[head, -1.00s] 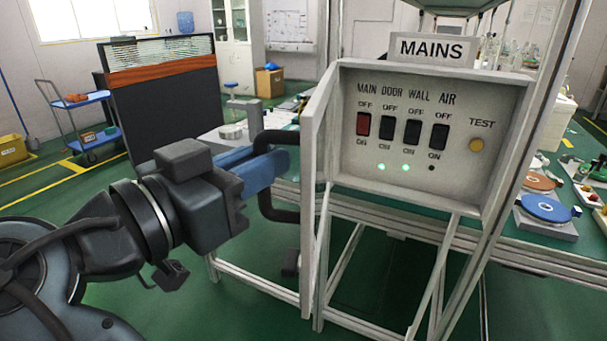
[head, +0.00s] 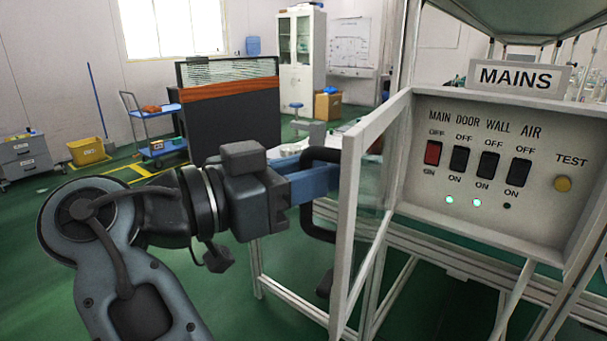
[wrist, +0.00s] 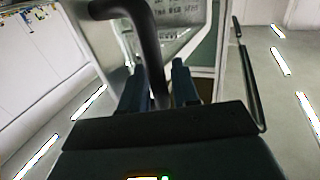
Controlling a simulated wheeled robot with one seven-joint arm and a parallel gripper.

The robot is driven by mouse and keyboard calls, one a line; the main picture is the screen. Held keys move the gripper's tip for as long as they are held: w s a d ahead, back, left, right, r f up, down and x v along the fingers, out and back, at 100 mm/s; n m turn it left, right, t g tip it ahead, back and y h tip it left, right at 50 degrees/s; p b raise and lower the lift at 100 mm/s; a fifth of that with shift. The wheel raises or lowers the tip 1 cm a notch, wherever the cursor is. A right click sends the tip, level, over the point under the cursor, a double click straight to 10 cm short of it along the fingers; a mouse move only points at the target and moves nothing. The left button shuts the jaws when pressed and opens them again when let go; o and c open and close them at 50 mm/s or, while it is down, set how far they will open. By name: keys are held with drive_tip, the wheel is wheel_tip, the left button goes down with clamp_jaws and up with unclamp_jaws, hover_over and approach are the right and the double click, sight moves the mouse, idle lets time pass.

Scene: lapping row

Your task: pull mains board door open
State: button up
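The mains board (head: 477,235) is a pale cabinet under a MAINS sign, at the right of the head view. Its framed, see-through door (head: 345,235) stands swung out on the left side, well open. A black bow-shaped handle (head: 318,155) sits on the door's outer face; in the wrist view the handle (wrist: 148,45) runs down between two blue fingers. The contact itself is partly hidden.
Inside the board are a red switch (head: 432,153), several black switches, lit green lamps and a yellow TEST button (head: 563,184). A dark partition (head: 233,115), a blue trolley (head: 158,147) and a yellow bin (head: 87,151) stand behind.

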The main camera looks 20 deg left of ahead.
drive_tip(key=shift+o, duration=0.5)
drive_tip(key=shift+s+a, duration=0.2)
drive_tip(key=v, duration=0.7)
drive_tip(key=shift+s+a+b, duration=0.2)
drive_tip(key=shift+s+b, duration=0.1)
drive_tip(key=shift+a, duration=0.1)
